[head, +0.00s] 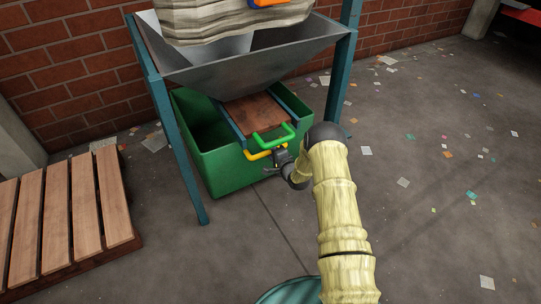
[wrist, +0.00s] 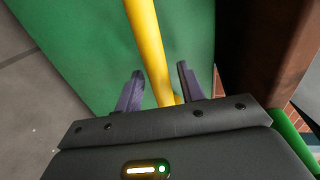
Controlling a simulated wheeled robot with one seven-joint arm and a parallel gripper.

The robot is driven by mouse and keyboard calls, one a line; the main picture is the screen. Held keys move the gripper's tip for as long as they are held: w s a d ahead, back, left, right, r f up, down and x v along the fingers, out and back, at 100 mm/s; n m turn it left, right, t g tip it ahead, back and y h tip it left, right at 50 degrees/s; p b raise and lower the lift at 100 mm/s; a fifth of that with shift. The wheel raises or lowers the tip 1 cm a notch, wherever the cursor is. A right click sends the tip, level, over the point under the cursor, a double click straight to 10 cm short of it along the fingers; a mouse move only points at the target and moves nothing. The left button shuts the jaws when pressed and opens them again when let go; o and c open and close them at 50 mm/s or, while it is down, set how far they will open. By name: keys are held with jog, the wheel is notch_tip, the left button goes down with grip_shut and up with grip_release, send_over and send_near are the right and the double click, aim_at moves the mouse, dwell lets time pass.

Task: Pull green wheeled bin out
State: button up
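The green bin (head: 228,168) stands on the floor under a grey metal hopper, between teal legs. Its wheels are not visible. A yellow bar handle (head: 259,154) is on its front side, and the handle also shows in the wrist view (wrist: 148,40) before the green bin wall (wrist: 85,40). My gripper (head: 279,161) is at the right end of the yellow handle. In the wrist view my gripper (wrist: 159,84) is open, with one finger on each side of the yellow bar and visible gaps to both.
A rusty brown plate (head: 257,114) with a green handle (head: 274,136) sits just above the bin, under the hopper (head: 250,62). A wooden pallet (head: 70,215) lies at left. The floor at right is open, with scattered paper scraps.

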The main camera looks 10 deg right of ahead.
jog(key=shift+w, duration=0.15)
grip_shut()
